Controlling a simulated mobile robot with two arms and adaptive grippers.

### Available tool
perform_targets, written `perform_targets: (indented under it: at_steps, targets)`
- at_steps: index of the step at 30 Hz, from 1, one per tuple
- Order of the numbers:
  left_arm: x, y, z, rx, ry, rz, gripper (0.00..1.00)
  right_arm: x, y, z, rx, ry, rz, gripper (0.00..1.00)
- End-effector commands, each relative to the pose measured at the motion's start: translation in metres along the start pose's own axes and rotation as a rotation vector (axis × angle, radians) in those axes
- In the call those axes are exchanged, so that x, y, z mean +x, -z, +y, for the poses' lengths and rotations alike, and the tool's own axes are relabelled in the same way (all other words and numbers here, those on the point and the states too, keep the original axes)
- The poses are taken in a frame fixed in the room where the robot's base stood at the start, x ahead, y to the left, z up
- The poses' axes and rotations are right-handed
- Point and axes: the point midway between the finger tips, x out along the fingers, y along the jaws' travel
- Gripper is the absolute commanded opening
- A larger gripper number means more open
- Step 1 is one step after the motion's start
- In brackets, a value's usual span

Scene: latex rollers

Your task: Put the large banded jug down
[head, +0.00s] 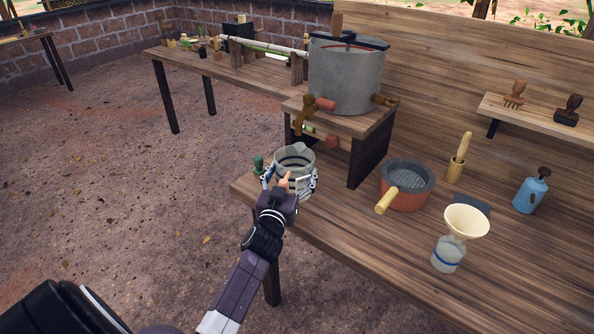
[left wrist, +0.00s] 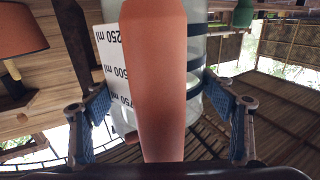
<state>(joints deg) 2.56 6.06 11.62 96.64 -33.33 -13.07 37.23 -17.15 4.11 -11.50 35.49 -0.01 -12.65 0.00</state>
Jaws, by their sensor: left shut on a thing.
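The large banded jug (head: 295,158) is a clear vessel with dark bands, at the left end of the wooden workbench in the head view. My left gripper (head: 290,184) is shut on it from the near side. In the left wrist view the jug's terracotta handle (left wrist: 153,80) fills the middle, between the two blue-padded fingers. A white scale label (left wrist: 112,75) with ml marks shows beside the handle. The jug's base is hidden by the gripper, so I cannot tell whether it touches the bench. My right gripper is not in view.
The workbench (head: 345,235) holds a terracotta strainer pan (head: 405,187), a funnel on a bottle (head: 446,254) and a blue bottle (head: 530,192). A grey tank (head: 346,78) stands on a raised stand behind the jug.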

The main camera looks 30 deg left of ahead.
Motion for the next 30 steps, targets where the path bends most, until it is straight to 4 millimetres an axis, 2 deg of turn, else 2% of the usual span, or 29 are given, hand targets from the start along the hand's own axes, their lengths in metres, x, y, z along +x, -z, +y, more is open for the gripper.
perform_targets:
  at_steps: [1,3,9,18,30]
  targets:
    - [0.014,0.003,0.0,0.001,0.0,0.004,0.28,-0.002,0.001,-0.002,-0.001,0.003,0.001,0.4]
    - [0.028,0.003,0.0,0.0,0.0,0.003,0.28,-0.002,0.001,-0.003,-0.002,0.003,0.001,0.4]
    - [0.048,0.001,0.0,0.001,0.0,0.002,0.28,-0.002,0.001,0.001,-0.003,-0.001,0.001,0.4]
    - [0.05,-0.033,0.001,-0.003,0.0,0.001,0.28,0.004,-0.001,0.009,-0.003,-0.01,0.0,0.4]
    - [0.049,-0.039,0.001,0.0,-0.001,0.002,0.28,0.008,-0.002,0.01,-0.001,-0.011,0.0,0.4]
